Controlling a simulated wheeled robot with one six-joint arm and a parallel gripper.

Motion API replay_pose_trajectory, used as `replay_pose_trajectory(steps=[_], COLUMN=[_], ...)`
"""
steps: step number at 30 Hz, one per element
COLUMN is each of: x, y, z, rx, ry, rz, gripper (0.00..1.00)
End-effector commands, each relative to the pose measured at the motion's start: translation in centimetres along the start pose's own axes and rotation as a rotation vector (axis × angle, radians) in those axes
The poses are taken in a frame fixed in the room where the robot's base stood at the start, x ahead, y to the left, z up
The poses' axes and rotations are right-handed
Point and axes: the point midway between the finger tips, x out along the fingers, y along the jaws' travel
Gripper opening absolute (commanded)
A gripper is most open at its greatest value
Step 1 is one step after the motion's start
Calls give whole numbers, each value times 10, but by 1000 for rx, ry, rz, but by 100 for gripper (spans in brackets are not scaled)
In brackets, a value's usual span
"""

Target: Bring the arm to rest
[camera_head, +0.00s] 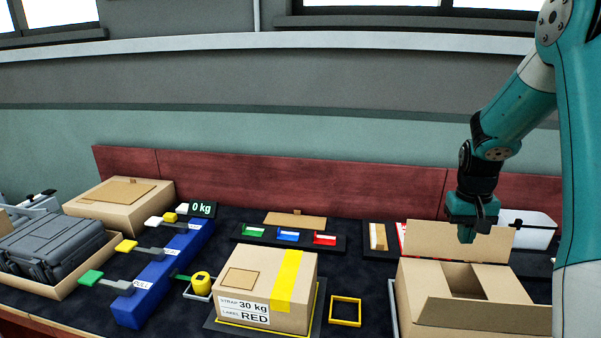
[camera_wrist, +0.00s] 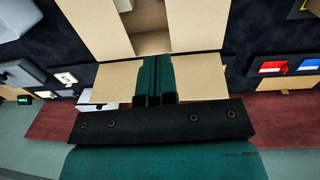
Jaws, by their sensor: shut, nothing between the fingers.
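My gripper (camera_head: 467,234) hangs from the teal arm at the right in the head view, pointing down. Its fingers are shut together and hold nothing. In the wrist view the two teal fingers (camera_wrist: 154,80) lie side by side, with the open cardboard box beyond them. The gripper is above the back of that open box (camera_head: 480,312), near its raised flap. I cannot tell exactly how far it is above the box.
A closed box (camera_head: 262,290) with a yellow strap and a "30 kg RED" label stands in the middle. A blue bar (camera_head: 160,275) and a box with a dark case (camera_head: 52,250) are at left. A reddish back panel (camera_head: 300,185) runs behind.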

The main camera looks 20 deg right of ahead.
Motion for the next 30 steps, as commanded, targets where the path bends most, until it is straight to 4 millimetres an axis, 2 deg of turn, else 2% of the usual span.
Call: replay_pose_trajectory(steps=[2, 4, 5, 8, 9, 11, 12, 14, 16, 18, 21, 24, 27, 30], x=[-4, -13, -19, -44, -56, -74, -84, -98, -111, -121, -130, -134, -135, -135], y=[-8, -26, -38, -92, -116, -152, -173, -200, -223, -238, -246, -246, -244, -244], z=[2, 6, 10, 35, 51, 80, 103, 140, 186, 230, 282, 316, 332, 335], rx=[-18, -63, -92, -231, -303, -417, -493, -610, -745, -867, -1011, -1104, -1148, -1157], ry=[5, 17, 23, 52, 63, 78, 85, 90, 92, 88, 79, 68, 62, 59], rz=[-6, -23, -35, -90, -118, -164, -194, -241, -293, -340, -394, -428, -444, -448], gripper=[0, 0, 0, 0, 0, 0, 0, 0, 0, 0, 0, 0, 0, 0])
